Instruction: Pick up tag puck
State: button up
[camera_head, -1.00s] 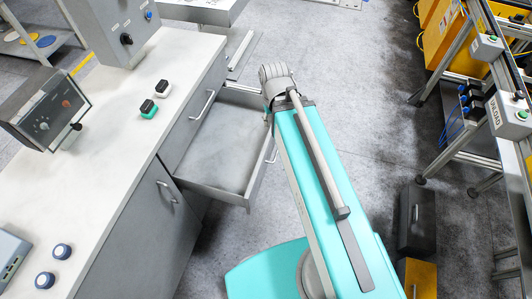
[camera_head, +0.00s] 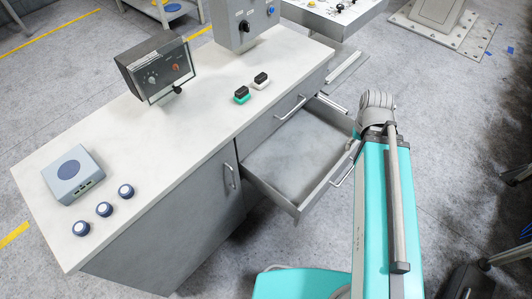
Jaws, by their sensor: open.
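Three small round pucks with white tops and dark blue sides stand on the left end of the white worktop in the head view, in a slanting row: the far puck (camera_head: 126,190), the middle puck (camera_head: 104,209) and the near puck (camera_head: 81,229). I take these to be the tag pucks; no tag can be read on them. My turquoise arm reaches up the right side of the view, well apart from the pucks. My gripper is not visible beyond the grey ribbed joint at the arm's far end.
A grey-blue box (camera_head: 74,175) with a round dark pad lies beside the pucks. A tilted control panel (camera_head: 157,68), a green-based block (camera_head: 241,95) and a white-based block (camera_head: 261,81) stand farther back. An open, empty drawer (camera_head: 293,160) juts toward my arm.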

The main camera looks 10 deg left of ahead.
aim_at(81, 228)
jog(key=z, duration=0.2)
jog(key=i, duration=0.05)
jog(key=u, duration=3.5)
